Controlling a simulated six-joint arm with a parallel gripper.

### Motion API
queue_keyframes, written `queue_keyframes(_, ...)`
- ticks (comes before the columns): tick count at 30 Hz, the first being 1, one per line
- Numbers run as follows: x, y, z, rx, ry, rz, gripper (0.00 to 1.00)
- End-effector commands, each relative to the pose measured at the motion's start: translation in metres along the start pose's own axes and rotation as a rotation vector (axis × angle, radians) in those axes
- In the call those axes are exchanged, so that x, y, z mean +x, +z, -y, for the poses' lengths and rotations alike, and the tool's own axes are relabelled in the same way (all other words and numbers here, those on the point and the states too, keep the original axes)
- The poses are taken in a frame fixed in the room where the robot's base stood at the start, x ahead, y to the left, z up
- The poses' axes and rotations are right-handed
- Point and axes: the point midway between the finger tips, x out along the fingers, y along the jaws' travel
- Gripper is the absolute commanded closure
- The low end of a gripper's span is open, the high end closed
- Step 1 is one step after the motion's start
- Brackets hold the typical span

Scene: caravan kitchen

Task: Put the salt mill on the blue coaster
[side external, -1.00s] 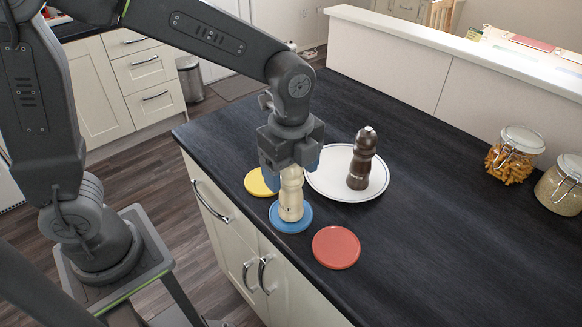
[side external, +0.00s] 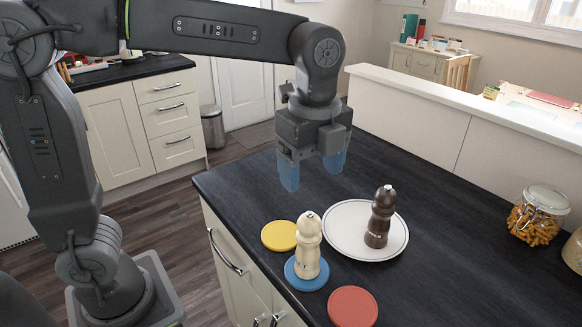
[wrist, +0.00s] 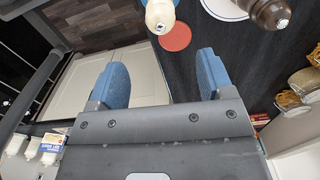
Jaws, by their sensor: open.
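The cream mill (side external: 308,247), which I take as the salt mill, stands upright on the blue coaster (side external: 297,283). A dark brown mill (side external: 380,217) stands upright on a white plate (side external: 340,225).
A yellow coaster (side external: 279,236) lies behind the blue one, and a red coaster (side external: 352,307) lies in front. A jar of pasta (side external: 537,216) stands at the right. The dark worktop (side external: 450,240) is bare between plate and jar.

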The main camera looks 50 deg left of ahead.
Motion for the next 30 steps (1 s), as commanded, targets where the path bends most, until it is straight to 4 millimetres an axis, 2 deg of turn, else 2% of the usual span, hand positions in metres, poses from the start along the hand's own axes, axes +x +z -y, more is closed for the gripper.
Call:
queue_keyframes(4,-0.003,0.005,-0.005,-0.053,-0.017,-0.004,0.26)
queue_keyframes(7,-0.006,0.02,-0.018,-0.222,-0.068,-0.021,0.26)
queue_keyframes(11,-0.005,0.048,-0.05,-0.598,-0.174,-0.078,0.26)
queue_keyframes(15,0.007,0.073,-0.086,-1.031,-0.284,-0.178,0.26)
queue_keyframes(18,0.019,0.084,-0.106,-1.285,-0.343,-0.257,0.26)
queue_keyframes(21,0.03,0.091,-0.119,-1.466,-0.38,-0.323,0.26)
queue_keyframes(25,0.037,0.095,-0.126,-1.585,-0.402,-0.372,0.26)
queue_keyframes(30,0.039,0.096,-0.127,-1.609,-0.403,-0.379,0.26)
